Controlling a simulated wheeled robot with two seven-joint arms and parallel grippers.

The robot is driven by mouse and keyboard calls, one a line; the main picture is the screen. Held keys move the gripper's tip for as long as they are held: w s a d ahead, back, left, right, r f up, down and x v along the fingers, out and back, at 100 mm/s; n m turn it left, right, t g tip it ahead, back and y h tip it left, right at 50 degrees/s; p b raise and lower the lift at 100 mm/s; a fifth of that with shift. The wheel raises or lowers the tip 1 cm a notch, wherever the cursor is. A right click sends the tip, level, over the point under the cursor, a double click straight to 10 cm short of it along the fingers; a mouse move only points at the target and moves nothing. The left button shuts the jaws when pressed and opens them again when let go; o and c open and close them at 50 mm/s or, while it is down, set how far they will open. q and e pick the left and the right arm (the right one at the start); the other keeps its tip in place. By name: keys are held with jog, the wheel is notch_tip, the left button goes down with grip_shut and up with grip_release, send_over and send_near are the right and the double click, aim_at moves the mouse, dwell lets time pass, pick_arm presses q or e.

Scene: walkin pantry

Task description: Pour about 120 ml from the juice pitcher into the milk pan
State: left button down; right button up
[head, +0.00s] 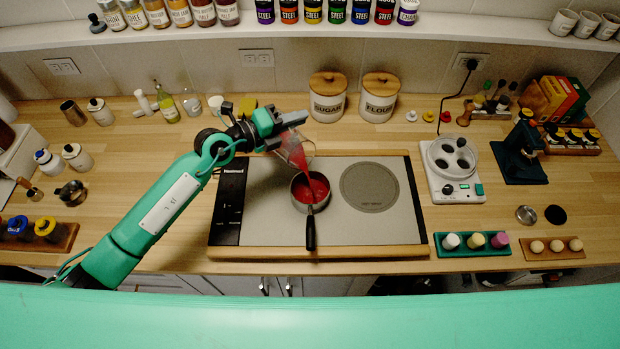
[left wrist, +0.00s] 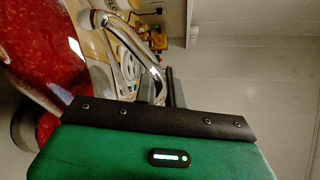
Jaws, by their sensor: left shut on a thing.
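The juice pitcher (head: 293,152) is clear with red juice in it. My left gripper (head: 277,124) is shut on the pitcher, above and behind the pan. In the left wrist view the pitcher (left wrist: 50,40) shows red juice close up, with its shiny handle beside it. My right gripper is not in view.
The cooktop (head: 260,225) has a free round burner plate (head: 369,187) right of the pan. The sugar (head: 328,100) and flour (head: 379,100) canisters stand behind it. A white appliance (head: 450,170) stands to the right. A green tray (head: 473,250) with several jars lies at the front right.

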pick_arm(q)
jog(key=shift+r, duration=0.15)
jog(key=b, duration=0.1)
jog(key=w+a+f+n+b, duration=0.1)
jog(key=b, duration=0.1)
jog(key=w+b, duration=0.1)
jog(key=shift+w+a+f+b, duration=0.2)
jog(key=shift+w+a+b, duration=0.05)
jog(key=shift+a+b, duration=0.15)
jog(key=shift+w+a+n+p, duration=0.15)
jog(key=shift+w+n+p, duration=0.1)
jog(key=shift+n+p, duration=0.3)
jog(key=shift+w+a+f+n+g+h, duration=0.15)
jog(key=shift+w+a+f+n, duration=0.15)
jog(key=shift+f+n, duration=0.2)
jog(key=shift+w+a+f+n+g+h, duration=0.15)
jog(key=shift+w+f+n, duration=0.2)
jog(key=shift+n, duration=0.1)
